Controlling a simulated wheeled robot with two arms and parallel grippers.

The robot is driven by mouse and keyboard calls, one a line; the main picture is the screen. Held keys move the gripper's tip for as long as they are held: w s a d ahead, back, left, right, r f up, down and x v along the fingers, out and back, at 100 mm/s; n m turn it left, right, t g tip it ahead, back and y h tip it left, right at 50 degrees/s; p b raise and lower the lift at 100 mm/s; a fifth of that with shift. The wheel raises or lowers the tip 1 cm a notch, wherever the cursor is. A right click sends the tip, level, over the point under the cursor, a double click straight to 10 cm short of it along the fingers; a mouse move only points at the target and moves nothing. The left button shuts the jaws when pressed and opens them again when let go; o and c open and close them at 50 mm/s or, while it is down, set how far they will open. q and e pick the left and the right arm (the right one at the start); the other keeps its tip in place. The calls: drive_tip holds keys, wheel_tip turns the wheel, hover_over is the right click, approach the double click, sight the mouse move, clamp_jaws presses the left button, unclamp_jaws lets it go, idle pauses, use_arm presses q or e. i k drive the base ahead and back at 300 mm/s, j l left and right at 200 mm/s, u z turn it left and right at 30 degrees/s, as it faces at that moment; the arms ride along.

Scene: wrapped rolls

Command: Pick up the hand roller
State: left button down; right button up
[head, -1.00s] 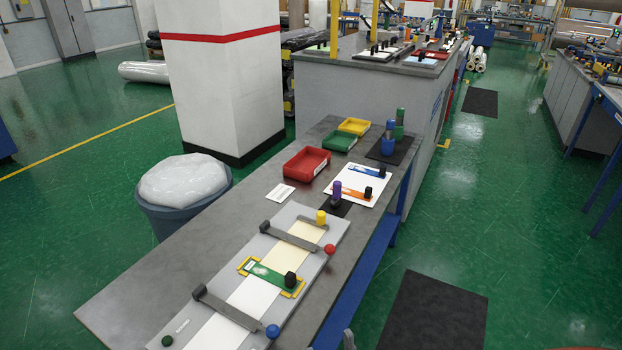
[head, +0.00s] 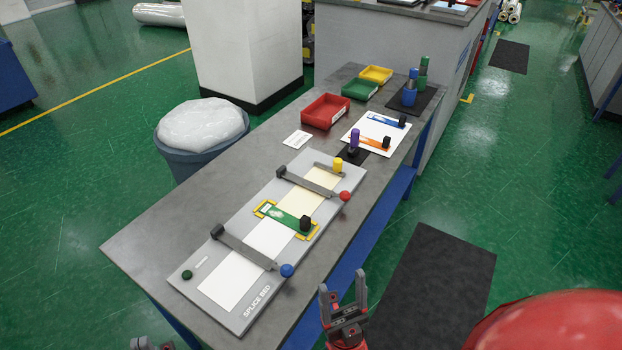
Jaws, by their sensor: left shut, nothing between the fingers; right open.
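No object is clearly a hand roller. A purple upright handle (head: 354,140) stands on a small dark mat on the grey bench, beside the splice bed (head: 185,285). A blue (head: 410,90) and a green (head: 423,72) upright handle stand on a black mat further back. A yellow-topped piece (head: 338,164) is at the far end of the splice bed. My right gripper (head: 343,290) is open and empty, fingers up, in front of the bench's right edge. My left gripper (head: 152,344) is shut and empty at the bottom edge, mostly cut off.
The splice bed carries two grey clamp bars, a green plate (head: 285,220) with a black knob, and blue and red balls. Red (head: 325,111), green and yellow trays stand behind. A lined bin (head: 200,150) stands left of the bench (head: 150,240). Green floor and a dark mat lie right.

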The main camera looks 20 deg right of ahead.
sight(354, 149)
drive_tip(key=k+l, duration=0.1)
drive_tip(key=l, duration=0.2)
drive_tip(key=i+l, duration=0.1)
drive_tip(key=l, duration=0.45)
drive_tip(key=i+l, duration=0.1)
drive_tip(key=l, duration=0.5)
drive_tip(key=i+l+u, duration=0.1)
drive_tip(key=l, duration=0.45)
drive_tip(key=i+l, duration=0.1)
drive_tip(key=l, duration=0.5)
drive_tip(key=i+l, duration=0.85)
